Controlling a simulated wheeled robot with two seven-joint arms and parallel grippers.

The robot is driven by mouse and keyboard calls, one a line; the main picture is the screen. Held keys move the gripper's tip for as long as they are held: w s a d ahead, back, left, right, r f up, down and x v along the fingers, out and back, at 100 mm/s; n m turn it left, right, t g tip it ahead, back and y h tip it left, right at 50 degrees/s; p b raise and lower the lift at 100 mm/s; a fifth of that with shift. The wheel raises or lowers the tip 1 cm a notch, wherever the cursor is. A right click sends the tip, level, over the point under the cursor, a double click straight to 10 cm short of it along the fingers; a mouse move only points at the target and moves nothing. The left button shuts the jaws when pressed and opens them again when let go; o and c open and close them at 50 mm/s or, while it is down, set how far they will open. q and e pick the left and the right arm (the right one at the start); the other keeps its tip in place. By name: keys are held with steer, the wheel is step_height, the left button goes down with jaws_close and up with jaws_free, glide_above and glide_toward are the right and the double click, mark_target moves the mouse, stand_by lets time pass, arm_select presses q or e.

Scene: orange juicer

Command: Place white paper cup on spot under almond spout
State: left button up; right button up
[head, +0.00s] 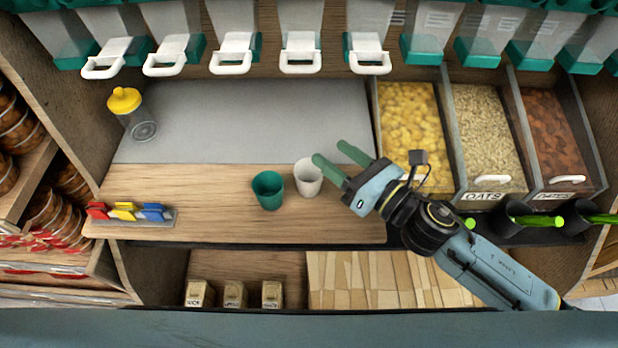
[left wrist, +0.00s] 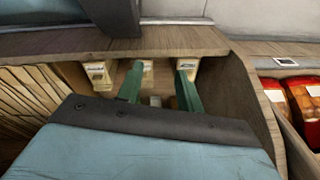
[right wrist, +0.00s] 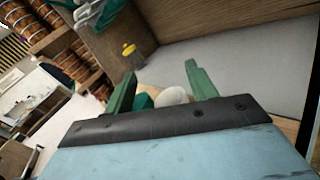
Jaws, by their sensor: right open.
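The white paper cup (head: 307,180) stands upright on the wooden counter, right of a green cup (head: 267,190). My right gripper (head: 330,153) is open at the cup's upper right, one finger overlapping the cup's rim in the head view; I cannot tell if they touch. In the right wrist view the white cup (right wrist: 172,96) shows between the open fingers, the green cup (right wrist: 142,101) beside it. My left gripper (left wrist: 160,68) is open and empty by the lower shelf, outside the head view. Dispenser spouts with white handles (head: 300,55) line the top; I cannot tell which is almond.
A yellow-capped jar (head: 133,115) stands at the back left of the grey mat (head: 240,115). A clip holder (head: 130,216) sits at front left. Food bins (head: 485,140) fill the right. The grey mat's middle is clear.

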steer(key=s+n+g+y, duration=0.1)
steer(key=n+g, duration=0.1)
steer(key=n, duration=0.2)
steer(key=b, duration=0.4)
glide_toward(299, 171)
steer(key=shift+w+a+f+y, duration=0.15)
steer(key=shift+w+a+y, duration=0.15)
steer(key=shift+w+a, duration=0.45)
steer(key=shift+x, duration=0.9)
steer(key=x, duration=0.4)
steer(key=shift+w+a, duration=0.15)
steer(key=shift+a, duration=0.2)
steer(key=shift+w+a, duration=0.25)
steer(key=shift+a, duration=0.15)
arm_select(q)
steer(key=w+d+r, duration=0.1)
steer(key=w+r, duration=0.5)
steer(key=shift+w+d+r+t, duration=0.2)
steer(key=shift+r+t, duration=0.1)
steer(key=shift+r, duration=0.1)
